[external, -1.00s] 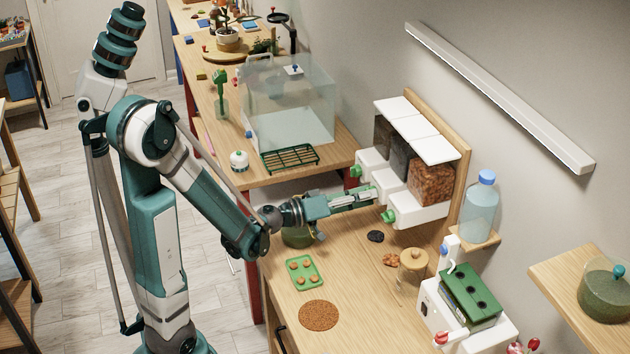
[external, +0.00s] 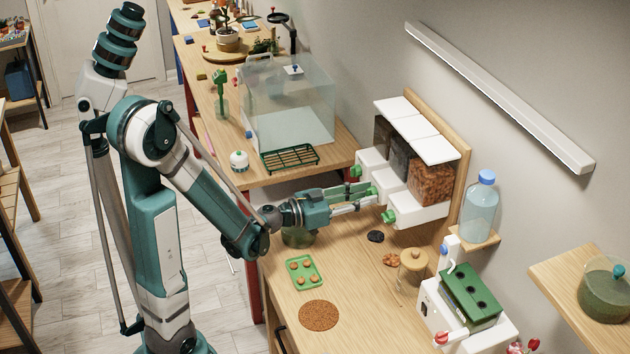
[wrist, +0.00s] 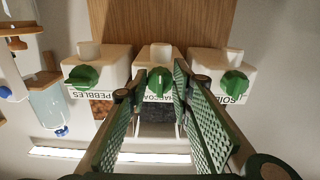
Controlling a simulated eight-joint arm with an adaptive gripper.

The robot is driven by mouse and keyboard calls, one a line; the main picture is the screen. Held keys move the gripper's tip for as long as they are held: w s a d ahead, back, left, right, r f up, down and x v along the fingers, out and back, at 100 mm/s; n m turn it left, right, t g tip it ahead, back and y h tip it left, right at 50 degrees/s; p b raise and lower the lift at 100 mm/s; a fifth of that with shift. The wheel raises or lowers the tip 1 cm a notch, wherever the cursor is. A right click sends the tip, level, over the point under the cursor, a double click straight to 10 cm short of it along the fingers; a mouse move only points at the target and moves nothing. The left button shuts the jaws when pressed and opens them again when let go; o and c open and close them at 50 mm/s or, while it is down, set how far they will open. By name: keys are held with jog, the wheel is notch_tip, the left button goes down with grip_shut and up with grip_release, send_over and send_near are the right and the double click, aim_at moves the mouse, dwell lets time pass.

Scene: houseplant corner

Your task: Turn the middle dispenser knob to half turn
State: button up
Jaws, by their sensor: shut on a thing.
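The dispenser has a row of white spouts, each with a green knob. In the wrist view the middle knob (wrist: 160,80) is on the charcoal spout, between the green textured fingers of my gripper (wrist: 159,76). My gripper is shut on this knob. The fingers hide part of it, and its exact angle is hard to tell. In the external view my gripper (external: 370,200) reaches the middle spout from the left, and the knob is mostly covered. The pebbles knob (wrist: 83,77) and the soil knob (wrist: 236,83) are free on either side.
The wrist view is upside down. A blue-capped bottle (external: 479,215) stands on a small shelf right of the dispenser. A glass jar with a wooden lid (external: 412,265), a green tray (external: 304,272) and a round brown mat (external: 319,315) are on the table below. A glass tank (external: 290,105) stands behind.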

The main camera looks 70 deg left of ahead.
dwell(0.4)
jog(key=o, duration=0.9)
jog(key=shift+s, duration=0.1)
jog(key=shift+s, duration=5.9)
